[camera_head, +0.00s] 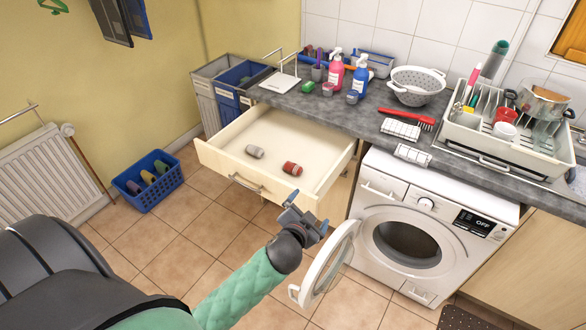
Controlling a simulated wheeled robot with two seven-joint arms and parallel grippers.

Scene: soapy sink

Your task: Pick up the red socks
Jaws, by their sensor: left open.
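The red socks (291,168) are a small rolled bundle lying in the open drawer (240,137), toward its front right. A grey rolled bundle (254,152) lies to their left in the same drawer. My left gripper (287,206) is in front of the drawer's front right corner, below the red socks in the picture. It is open and empty, apart from the socks. My right gripper is not in view.
The washing machine (380,205) stands to the right with its round door (327,265) swung open beside my left forearm. A blue basket (148,182) sits on the floor at left. The counter (345,115) above holds bottles, a colander (416,86) and a dish rack (505,130).

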